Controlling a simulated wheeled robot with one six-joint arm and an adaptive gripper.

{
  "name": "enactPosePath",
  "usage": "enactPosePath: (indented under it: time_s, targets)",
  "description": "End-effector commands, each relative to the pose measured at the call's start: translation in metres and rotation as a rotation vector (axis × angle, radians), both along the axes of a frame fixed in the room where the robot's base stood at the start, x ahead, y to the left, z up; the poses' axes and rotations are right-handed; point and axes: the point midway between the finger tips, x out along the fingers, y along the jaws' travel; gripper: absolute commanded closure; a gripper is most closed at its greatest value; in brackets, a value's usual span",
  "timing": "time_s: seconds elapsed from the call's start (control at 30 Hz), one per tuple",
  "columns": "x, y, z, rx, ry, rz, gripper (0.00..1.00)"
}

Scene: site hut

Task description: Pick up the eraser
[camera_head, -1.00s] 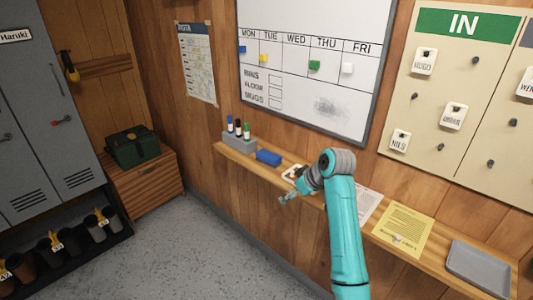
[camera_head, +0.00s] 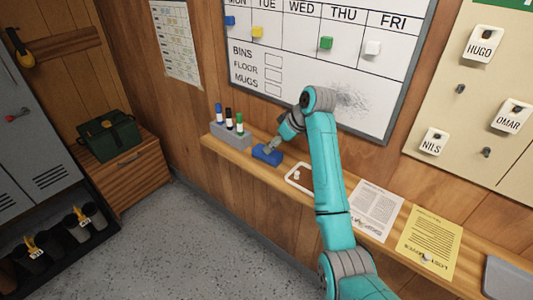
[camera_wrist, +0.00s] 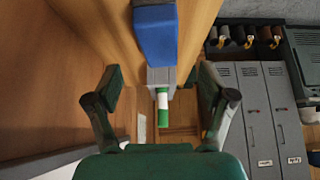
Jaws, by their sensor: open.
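The blue eraser (camera_head: 267,155) lies on the wooden wall shelf, just right of the grey marker holder. In the wrist view the blue eraser (camera_wrist: 155,34) is at the top centre, above the gap between my fingertips and not between them. My gripper (camera_head: 272,144) is at the eraser in the head view; whether it touches cannot be told. In the wrist view my gripper (camera_wrist: 160,86) is open, with a finger on each side and nothing held.
The grey marker holder (camera_head: 230,135) with several markers stands left of the eraser. A white-rimmed tray (camera_head: 290,184) with a small white object lies to the right, then papers. The whiteboard (camera_head: 330,75) hangs behind the shelf. The floor (camera_head: 190,260) below is clear.

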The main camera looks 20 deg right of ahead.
Motion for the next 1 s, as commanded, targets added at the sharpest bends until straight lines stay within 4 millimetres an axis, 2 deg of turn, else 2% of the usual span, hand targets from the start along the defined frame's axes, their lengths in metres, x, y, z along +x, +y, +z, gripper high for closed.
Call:
enactPosePath:
  time_s: [0.1,0.33,0.6,0.93,0.97,1.0]
  targets:
    - [0.006,0.004,-0.012,-0.001,0.001,0.0,0.18]
    - [0.013,0.009,-0.024,-0.001,0.001,0.0,0.18]
    - [0.029,0.021,-0.054,0.0,0.001,-0.001,0.18]
    - [0.033,0.023,-0.06,-0.001,-0.001,-0.001,0.18]
    - [0.033,0.023,-0.06,-0.001,-0.001,-0.001,0.21]
    - [0.032,0.023,-0.06,-0.001,-0.001,-0.001,0.31]
